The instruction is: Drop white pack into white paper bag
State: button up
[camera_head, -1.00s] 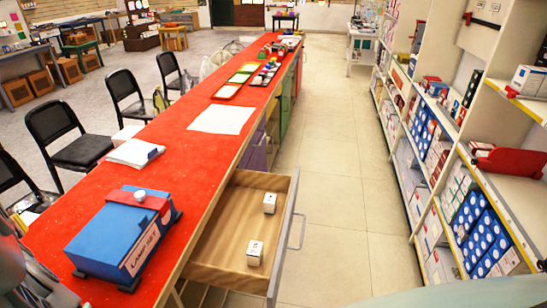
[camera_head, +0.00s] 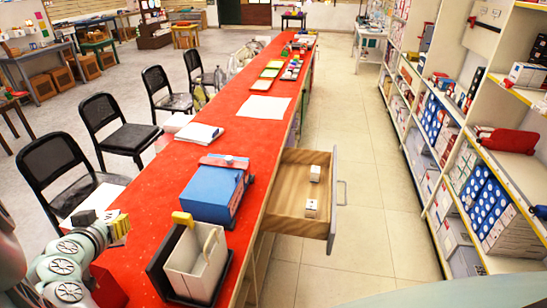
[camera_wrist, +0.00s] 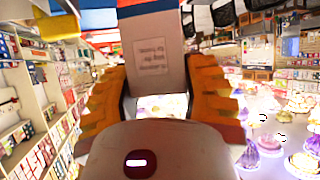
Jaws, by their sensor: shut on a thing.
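The white paper bag (camera_head: 196,264) stands upright and open-topped on the red counter, with a pale handle showing, inside or against a dark holder. My gripper (camera_head: 118,228) is at the lower left, left of the bag and apart from it. In the wrist view its orange fingers (camera_wrist: 158,92) are shut on a white pack (camera_wrist: 157,58) with printed text. In the head view the pack is too small to make out clearly.
An open drawer (camera_head: 290,205) with two small white boxes juts from the counter's right side. Black chairs (camera_head: 118,128) line the left side. Shelves (camera_head: 470,150) stand on the right, across a clear aisle.

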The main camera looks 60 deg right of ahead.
jog(key=s+d+r+m+g+h+p, duration=0.2)
jog(key=s+d+m+g+p, duration=0.15)
jog(key=s+d+m, duration=0.2)
jog(key=s+d+r+m+g+h+p, duration=0.2)
jog(key=s+d+m+g, duration=0.25)
jog(key=s+d, duration=0.25)
notch_tip(320, 180, down, 6)
jog(key=b, duration=0.3)
jog(key=shift+d+n+g, duration=0.3)
jog(key=shift+n+g, duration=0.1)
jog(key=shift+f, duration=0.1)
jog(key=o, duration=1.2)
jog(key=shift+a, duration=0.15)
jog(key=v, duration=1.2)
